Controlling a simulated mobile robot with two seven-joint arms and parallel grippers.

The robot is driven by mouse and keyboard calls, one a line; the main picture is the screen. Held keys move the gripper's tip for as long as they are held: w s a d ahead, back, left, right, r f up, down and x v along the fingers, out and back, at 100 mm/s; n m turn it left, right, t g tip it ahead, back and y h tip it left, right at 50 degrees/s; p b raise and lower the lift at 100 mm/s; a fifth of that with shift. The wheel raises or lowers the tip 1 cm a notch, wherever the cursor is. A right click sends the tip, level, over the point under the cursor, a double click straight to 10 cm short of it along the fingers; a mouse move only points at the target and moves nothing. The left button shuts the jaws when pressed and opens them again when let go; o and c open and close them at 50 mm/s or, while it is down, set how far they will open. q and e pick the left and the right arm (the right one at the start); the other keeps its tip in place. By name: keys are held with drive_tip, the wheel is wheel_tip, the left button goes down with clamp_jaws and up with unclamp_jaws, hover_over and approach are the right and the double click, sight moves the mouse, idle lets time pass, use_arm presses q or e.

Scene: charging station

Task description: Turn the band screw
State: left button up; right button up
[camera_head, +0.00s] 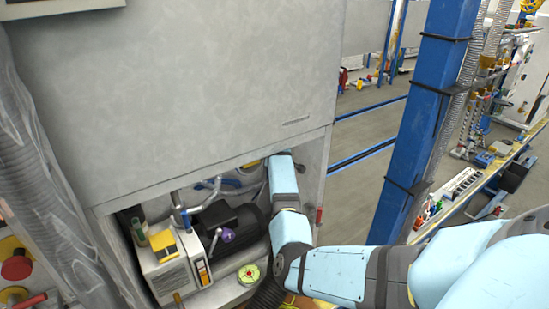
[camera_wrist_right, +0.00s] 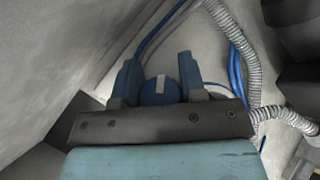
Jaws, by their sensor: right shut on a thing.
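A blue round knob with a pale bar across its face (camera_wrist_right: 158,92), which looks like the band screw, sits between the two blue fingers of my right gripper (camera_wrist_right: 159,62) in the right wrist view. The fingers stand on either side of it and are shut on it. In the head view my right arm comes in from the right and its hand reaches into the open cabinet bay (camera_head: 323,165); the fingertips and the knob are hidden there. My left gripper is not in view.
Blue cables and a ribbed grey hose (camera_wrist_right: 240,45) run beside the fingers. In the bay stand a pale machine box (camera_head: 168,274), a dark motor (camera_head: 245,226) and a purple-knobbed lever (camera_head: 228,235). A blue post (camera_head: 432,95) stands right of the cabinet.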

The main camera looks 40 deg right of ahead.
drive_tip(key=shift+s+a+f+m+g+y, duration=0.15)
drive_tip(key=shift+g+y, duration=0.15)
drive_tip(key=shift+y, duration=0.3)
drive_tip(key=shift+w+f+m+g+y, duration=0.15)
drive_tip(key=shift+g+y, duration=0.15)
drive_tip(key=shift+y, duration=0.3)
drive_tip(key=shift+s+a+g+y, duration=0.15)
drive_tip(key=shift+g+y, duration=0.15)
drive_tip(key=shift+y, duration=0.2)
drive_tip(key=o, duration=0.9)
drive_tip(key=shift+r, duration=0.1)
